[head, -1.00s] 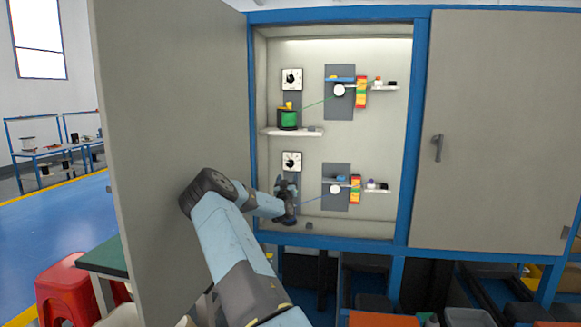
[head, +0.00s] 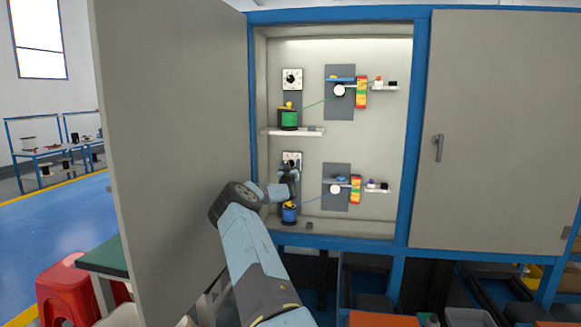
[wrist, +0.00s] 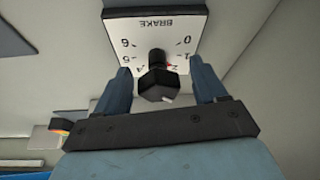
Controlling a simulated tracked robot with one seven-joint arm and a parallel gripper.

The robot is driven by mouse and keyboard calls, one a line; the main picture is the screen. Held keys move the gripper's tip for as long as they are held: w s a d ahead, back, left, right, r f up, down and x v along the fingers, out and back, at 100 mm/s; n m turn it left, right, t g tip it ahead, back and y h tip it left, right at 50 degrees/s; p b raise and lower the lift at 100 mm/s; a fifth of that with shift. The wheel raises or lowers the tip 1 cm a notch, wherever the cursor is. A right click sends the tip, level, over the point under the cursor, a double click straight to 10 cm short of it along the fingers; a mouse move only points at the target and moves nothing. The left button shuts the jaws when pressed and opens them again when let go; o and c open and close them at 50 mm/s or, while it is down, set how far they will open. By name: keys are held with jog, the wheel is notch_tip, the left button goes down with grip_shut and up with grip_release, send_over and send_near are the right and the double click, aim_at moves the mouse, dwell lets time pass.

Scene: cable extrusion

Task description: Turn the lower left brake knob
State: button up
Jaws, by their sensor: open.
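The lower left brake knob (wrist: 157,80) is black and sits on a white dial plate (wrist: 150,27) marked BRAKE, upside down in the wrist view. My gripper (wrist: 163,82) is open, with one blue finger on each side of the knob and gaps visible between. In the head view my gripper (head: 291,172) is in front of the lower dial plate (head: 292,156) and hides most of it and its knob. The upper brake dial (head: 292,79) is in plain view above, with its black knob.
A blue spool (head: 289,213) stands just below my gripper. A shelf (head: 291,131) with a green spool (head: 289,119) is above it. The open cabinet door (head: 170,130) is left of my arm. A guide panel (head: 336,200) stands to the right.

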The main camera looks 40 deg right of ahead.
jog(key=shift+c, duration=0.4)
jog(key=c, duration=1)
jog(key=shift+o, duration=0.2)
jog(key=shift+n, duration=0.4)
